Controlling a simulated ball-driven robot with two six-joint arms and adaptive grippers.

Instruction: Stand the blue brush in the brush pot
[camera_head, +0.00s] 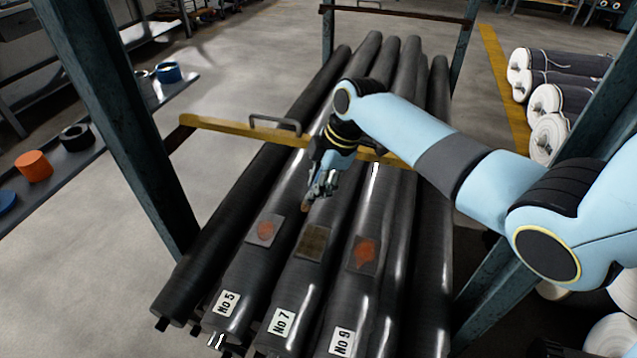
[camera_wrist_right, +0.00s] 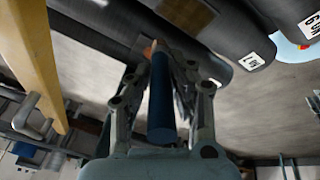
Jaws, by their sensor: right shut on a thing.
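My right gripper (camera_head: 318,190) is above the dark rolls, near the yellow crossbar. It is shut on the blue brush, whose blue handle (camera_wrist_right: 161,100) lies between the fingers in the wrist view. The brush's brownish tip (camera_wrist_right: 150,48) points away from the wrist, toward the rolls. In the head view the brush is mostly hidden by the gripper. I cannot pick out the brush pot with certainty; a blue round item (camera_head: 168,72) stands on the shelf at the left. My left gripper is not in view.
Long dark rolls (camera_head: 290,200) lie side by side, some with labels and square patches (camera_head: 313,241). The yellow crossbar (camera_head: 225,128) with a handle spans them. Rack posts (camera_head: 130,130) stand at the sides. The left shelf holds an orange item (camera_head: 33,165) and a black ring (camera_head: 75,137).

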